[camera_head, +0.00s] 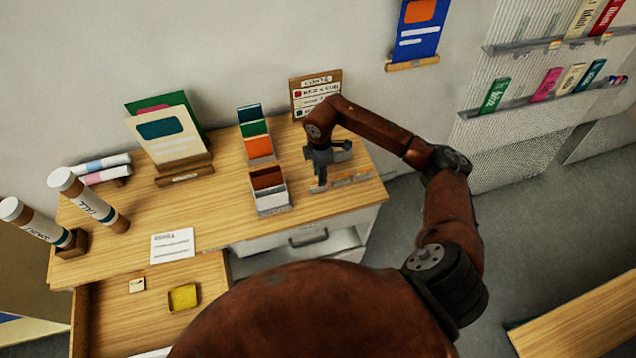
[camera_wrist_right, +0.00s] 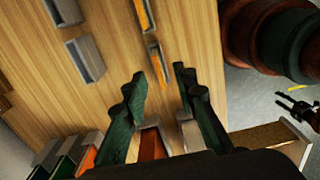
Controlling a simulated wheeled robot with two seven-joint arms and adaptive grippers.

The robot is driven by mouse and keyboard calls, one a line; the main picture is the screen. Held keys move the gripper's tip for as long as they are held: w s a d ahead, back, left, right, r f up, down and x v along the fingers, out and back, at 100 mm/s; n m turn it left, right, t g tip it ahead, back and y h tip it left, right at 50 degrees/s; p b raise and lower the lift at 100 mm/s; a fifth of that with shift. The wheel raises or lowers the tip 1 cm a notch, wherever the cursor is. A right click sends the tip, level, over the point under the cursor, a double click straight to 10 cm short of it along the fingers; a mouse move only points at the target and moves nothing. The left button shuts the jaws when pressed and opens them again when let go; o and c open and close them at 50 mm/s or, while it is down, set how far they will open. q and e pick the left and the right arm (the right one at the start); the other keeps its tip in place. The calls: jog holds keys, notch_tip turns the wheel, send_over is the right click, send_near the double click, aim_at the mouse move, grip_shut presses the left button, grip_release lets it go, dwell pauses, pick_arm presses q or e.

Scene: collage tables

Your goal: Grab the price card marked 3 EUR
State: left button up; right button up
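No price card with a readable 3 EUR mark shows; the print on the small cards is too small to read. Small narrow holders with orange-brown strips, one of them a near holder (camera_head: 352,180), lie by the table's right front edge; they also show in the right wrist view, such as an orange strip (camera_wrist_right: 158,64). My right gripper (camera_head: 320,184) points down over this row. In the right wrist view its fingers (camera_wrist_right: 163,85) are apart, with nothing visibly clamped between them. My left gripper is not in the head view.
Colour-card racks (camera_head: 259,147) stand left of my right gripper, and a sign board (camera_head: 316,92) stands behind it. A white printed card (camera_head: 172,245) lies at the front left. Below are a small pale card (camera_head: 137,286) and a yellow tray (camera_head: 183,297).

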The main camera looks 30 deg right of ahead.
jog(key=shift+a+f+p, duration=0.3)
jog(key=shift+f+p, duration=0.05)
jog(key=shift+f, duration=0.25)
jog(key=f, duration=0.3)
jog(key=shift+w+p, duration=0.35)
jog(key=shift+w, duration=0.05)
jog(key=shift+s+f, duration=0.1)
jog(key=shift+f, duration=0.3)
jog(key=shift+s, duration=0.1)
jog(key=shift+c, duration=0.2)
jog(key=shift+d+f, duration=0.1)
jog(key=c, duration=0.7)
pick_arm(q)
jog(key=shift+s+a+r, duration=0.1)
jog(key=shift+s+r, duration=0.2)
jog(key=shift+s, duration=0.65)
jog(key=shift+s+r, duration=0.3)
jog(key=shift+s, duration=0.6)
pick_arm(e)
grip_shut()
